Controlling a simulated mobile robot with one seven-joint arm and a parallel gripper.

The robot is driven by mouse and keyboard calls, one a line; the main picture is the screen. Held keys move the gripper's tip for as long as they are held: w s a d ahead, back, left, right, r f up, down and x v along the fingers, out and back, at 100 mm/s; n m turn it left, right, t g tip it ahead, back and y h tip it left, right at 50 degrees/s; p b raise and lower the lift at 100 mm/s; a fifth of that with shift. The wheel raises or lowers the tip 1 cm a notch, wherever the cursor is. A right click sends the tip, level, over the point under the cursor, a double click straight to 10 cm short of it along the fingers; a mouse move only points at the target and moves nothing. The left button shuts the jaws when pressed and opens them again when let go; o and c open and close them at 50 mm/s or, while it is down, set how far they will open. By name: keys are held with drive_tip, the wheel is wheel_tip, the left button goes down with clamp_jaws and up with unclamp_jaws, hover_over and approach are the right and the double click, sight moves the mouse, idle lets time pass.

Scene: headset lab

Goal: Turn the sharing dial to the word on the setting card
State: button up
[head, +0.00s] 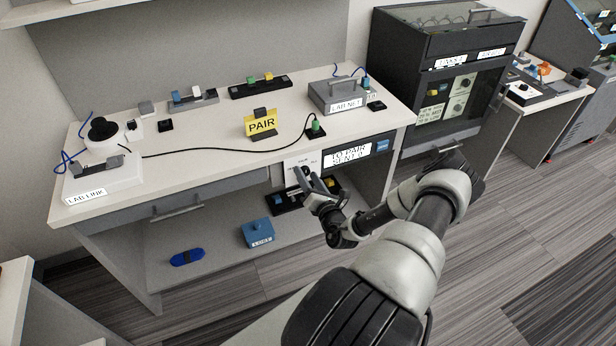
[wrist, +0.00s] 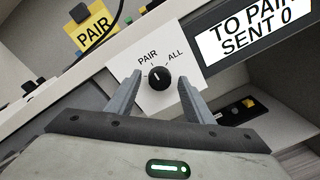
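The setting card (head: 262,124) is yellow and reads PAIR; it stands on the bench top and also shows in the wrist view (wrist: 94,32). The sharing dial (wrist: 158,78) is a small black knob on a white plate (wrist: 184,82) on the bench front, with PAIR printed at its upper left and ALL at its upper right. A small white mark shows on the knob; which word it points at is hard to tell. My gripper (wrist: 158,88) is open, with one finger on each side of the dial and visible gaps to it. In the head view my gripper (head: 314,186) partly covers the plate.
A display (head: 347,155) right of the plate reads TO PAIR, SENT 0. A black cable runs over the bench top (head: 200,140) to a green plug (head: 316,128). On the lower shelf lie a blue box (head: 257,233) and a blue oval item (head: 187,257).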

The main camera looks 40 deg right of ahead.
drive_tip(key=f+p+v, duration=0.1)
drive_tip(key=v, duration=1.6)
drive_tip(key=shift+s+r, duration=0.15)
drive_tip(key=shift+r, duration=0.35)
drive_tip(key=shift+r, duration=0.1)
